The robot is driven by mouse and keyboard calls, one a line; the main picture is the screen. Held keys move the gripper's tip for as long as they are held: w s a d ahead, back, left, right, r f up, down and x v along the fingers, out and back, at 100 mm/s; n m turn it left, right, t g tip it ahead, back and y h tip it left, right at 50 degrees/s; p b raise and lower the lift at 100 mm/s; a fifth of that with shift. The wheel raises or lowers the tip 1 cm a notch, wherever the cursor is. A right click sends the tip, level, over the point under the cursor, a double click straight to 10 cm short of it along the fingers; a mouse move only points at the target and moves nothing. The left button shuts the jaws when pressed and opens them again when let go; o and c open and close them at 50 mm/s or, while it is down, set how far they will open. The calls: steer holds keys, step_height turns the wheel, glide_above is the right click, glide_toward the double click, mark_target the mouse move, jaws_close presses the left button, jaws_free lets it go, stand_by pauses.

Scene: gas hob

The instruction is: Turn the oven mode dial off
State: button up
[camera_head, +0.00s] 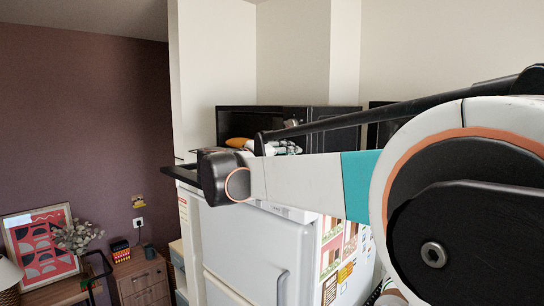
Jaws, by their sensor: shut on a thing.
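The oven mode dial is not in view, and neither is the oven front or the hob. My arm crosses the right half of the view, with a large round joint at the right and a white and teal link running left to a black joint.
A white fridge (257,247) stands below my arm, with papers on its side. A black microwave-like box (237,120) is on top, near an orange item (238,142). A wooden cabinet (140,278) and a framed picture (43,247) are at the lower left.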

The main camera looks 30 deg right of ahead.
steer(key=o, duration=1.1)
steer(key=shift+c, duration=0.2)
steer(key=shift+a, duration=0.15)
steer(key=v, duration=0.7)
steer(key=shift+s+a, duration=0.1)
